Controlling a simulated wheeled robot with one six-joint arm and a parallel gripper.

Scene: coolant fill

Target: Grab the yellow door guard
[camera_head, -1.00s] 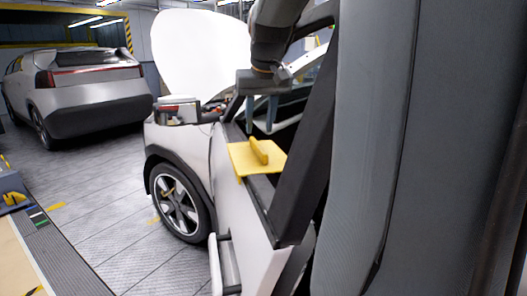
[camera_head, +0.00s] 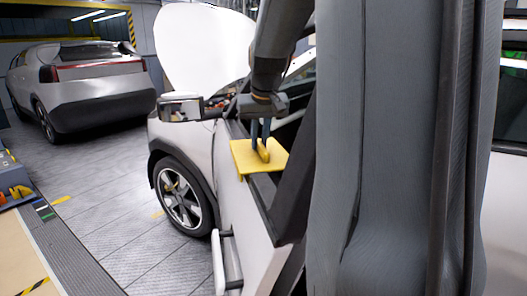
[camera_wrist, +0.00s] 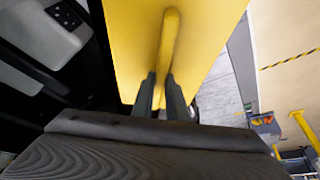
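The yellow door guard (camera_head: 244,161) is a flat plate with a raised grip bar, lying on the window sill of the white car's door. My gripper (camera_head: 261,147) is above it, pointing down, with its two dark fingers close together on either side of the bar. In the wrist view the guard (camera_wrist: 207,45) fills the upper middle, and its bar runs between the fingertips of my gripper (camera_wrist: 160,78). The fingers look closed on the bar. The guard still rests on the door, and the fingers hide part of the bar.
The white car's raised hood (camera_head: 203,45), side mirror (camera_head: 180,108) and front wheel (camera_head: 180,198) are to the left of the guard. A second car (camera_head: 80,85) stands at the back left. A bench (camera_head: 50,245) is at the left edge. The floor between is clear.

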